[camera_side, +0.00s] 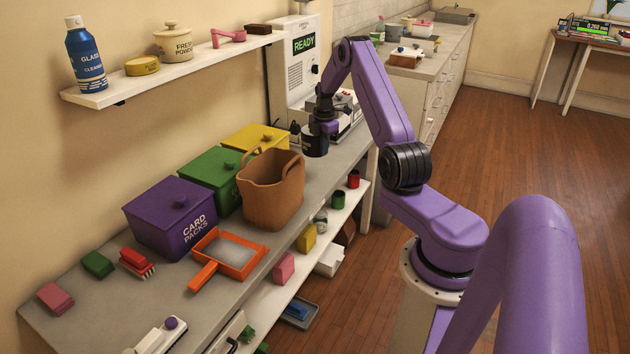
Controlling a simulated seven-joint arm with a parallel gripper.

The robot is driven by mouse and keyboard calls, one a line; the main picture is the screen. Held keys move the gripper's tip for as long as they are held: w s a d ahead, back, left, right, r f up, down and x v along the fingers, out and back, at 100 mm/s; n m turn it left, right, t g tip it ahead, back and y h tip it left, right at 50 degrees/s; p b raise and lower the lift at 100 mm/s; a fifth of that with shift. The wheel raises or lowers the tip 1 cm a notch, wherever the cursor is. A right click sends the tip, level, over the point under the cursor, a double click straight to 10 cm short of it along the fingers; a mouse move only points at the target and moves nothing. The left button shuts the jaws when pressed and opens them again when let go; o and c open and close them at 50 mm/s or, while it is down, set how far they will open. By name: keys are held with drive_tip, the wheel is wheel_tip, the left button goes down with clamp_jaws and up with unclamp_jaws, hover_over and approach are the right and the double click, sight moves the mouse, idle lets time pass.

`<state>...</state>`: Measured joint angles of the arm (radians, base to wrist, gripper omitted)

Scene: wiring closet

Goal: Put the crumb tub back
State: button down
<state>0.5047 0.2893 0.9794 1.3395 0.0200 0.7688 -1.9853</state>
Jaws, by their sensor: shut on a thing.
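My gripper (324,122) is beside the front of the tall pale machine (296,75), whose screen reads READY. It is shut on a dark, round tub (314,145), which looks like the crumb tub. The tub hangs upright below the fingers, close to the machine's base, over the far end of the grey counter. I cannot tell whether its underside touches the counter. My gripper and arm hide part of the machine's lower front, and the place where the fingers meet the tub is dark and small.
A tan basket (272,195) stands nearer on the counter. Yellow (255,138), green (208,175) and purple (170,215) lidded boxes line the wall. An orange dustpan (230,255) lies in front. A wall shelf (170,70) overhangs the left. Another counter (440,60) stands behind.

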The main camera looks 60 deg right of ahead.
wheel_tip(320, 180, down, 12)
drive_tip(key=shift+r, duration=0.25)
idle(0.3)
drive_tip(key=shift+f, duration=0.15)
drive_tip(key=c, duration=1.3)
unclamp_jaws()
drive_tip(key=r, duration=1.2)
drive_tip(key=shift+s+a+r, duration=0.15)
drive_tip(key=shift+s+a, duration=0.05)
drive_tip(key=shift+s, duration=0.05)
